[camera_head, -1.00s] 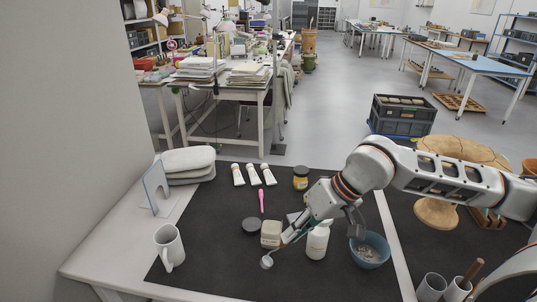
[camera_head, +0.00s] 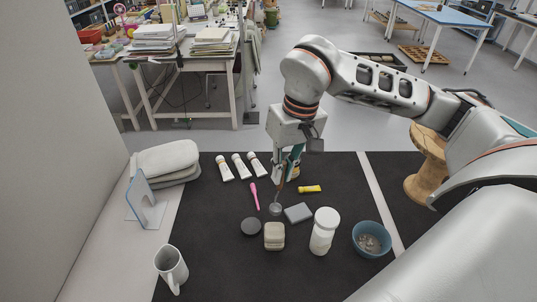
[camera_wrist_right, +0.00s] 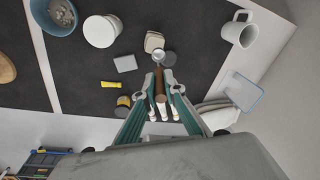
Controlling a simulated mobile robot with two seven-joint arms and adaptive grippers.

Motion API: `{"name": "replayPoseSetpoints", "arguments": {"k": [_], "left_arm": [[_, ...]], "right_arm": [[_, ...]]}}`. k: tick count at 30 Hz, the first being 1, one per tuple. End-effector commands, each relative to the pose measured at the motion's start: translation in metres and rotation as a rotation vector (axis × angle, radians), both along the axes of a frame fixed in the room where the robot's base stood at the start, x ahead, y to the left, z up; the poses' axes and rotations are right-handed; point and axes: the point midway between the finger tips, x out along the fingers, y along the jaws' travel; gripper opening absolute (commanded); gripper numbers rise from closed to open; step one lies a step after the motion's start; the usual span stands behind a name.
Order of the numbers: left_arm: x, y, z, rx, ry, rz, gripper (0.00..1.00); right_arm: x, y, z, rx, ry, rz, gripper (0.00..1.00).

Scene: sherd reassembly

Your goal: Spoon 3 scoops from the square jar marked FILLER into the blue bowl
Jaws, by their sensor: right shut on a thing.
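My right gripper (camera_head: 283,182) is shut on the brown handle of a spoon (camera_head: 275,208), behind the square jar. The spoon points down, its round grey head near the jar's far side; whether it carries filler I cannot tell. The wrist view shows the handle (camera_wrist_right: 161,88) between the fingers. The cream square jar (camera_head: 274,238) stands on the dark mat; its marking is not readable. It also shows in the wrist view (camera_wrist_right: 154,41). The blue bowl (camera_head: 358,243) stands to the right, with pale greyish bits inside. My left gripper is not in view.
A white bottle (camera_head: 323,235) stands between jar and bowl. A dark round lid (camera_head: 250,227), grey block (camera_head: 298,213), pink tool (camera_head: 254,196) and yellow tube (camera_head: 309,188) lie around the jar. A white mug (camera_head: 171,268) stands at the left edge.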

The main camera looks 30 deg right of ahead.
Motion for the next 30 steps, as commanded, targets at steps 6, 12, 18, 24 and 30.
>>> {"name": "replayPoseSetpoints", "arguments": {"k": [6, 12, 18, 24, 30], "left_arm": [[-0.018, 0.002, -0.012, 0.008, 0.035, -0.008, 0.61], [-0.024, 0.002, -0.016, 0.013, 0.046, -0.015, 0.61], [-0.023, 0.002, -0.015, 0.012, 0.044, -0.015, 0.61], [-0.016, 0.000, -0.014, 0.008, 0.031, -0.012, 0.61], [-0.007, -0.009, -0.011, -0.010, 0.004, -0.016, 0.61]], "right_arm": [[0.000, -0.001, -0.003, -0.008, 0.009, 0.000, 0.00], [-0.001, -0.003, -0.014, -0.007, 0.011, 0.000, 0.00], [-0.001, -0.005, -0.028, -0.006, 0.010, 0.000, 0.00], [-0.001, -0.008, -0.042, -0.007, 0.008, 0.001, 0.00], [0.000, -0.006, -0.057, -0.009, 0.006, 0.001, 0.00]]}}
